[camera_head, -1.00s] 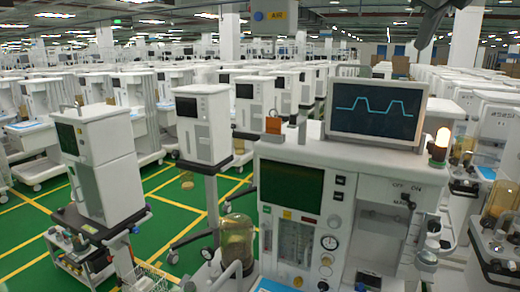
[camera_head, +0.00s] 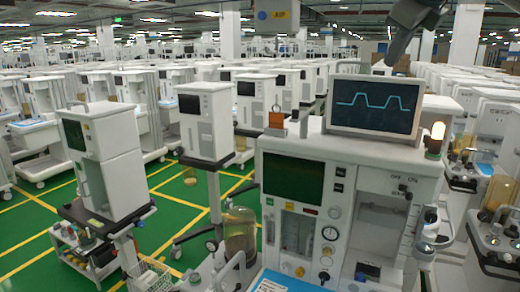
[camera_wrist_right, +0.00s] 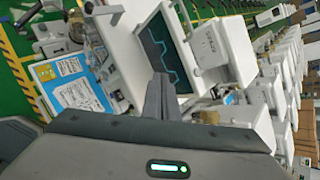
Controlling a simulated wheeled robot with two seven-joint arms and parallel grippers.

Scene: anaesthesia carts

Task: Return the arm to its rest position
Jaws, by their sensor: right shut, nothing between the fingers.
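My right gripper (camera_head: 396,48) shows at the top right of the head view, dark grey, hanging in the air in front of the ceiling and a white column. In the right wrist view its two fingers (camera_wrist_right: 158,98) are together, with nothing between them. The anaesthesia cart (camera_head: 300,165) with a monitor (camera_head: 375,105) showing a blue trace stands below it in the head view; the gripper looks apart from it. My left gripper is in neither view.
Another cart (camera_head: 105,165) stands at the left, and more carts (camera_head: 495,225) crowd the right edge. Green floor (camera_head: 35,235) with yellow lines lies open at the left. A blue-edged printed sheet (camera_wrist_right: 72,82) shows in the wrist view.

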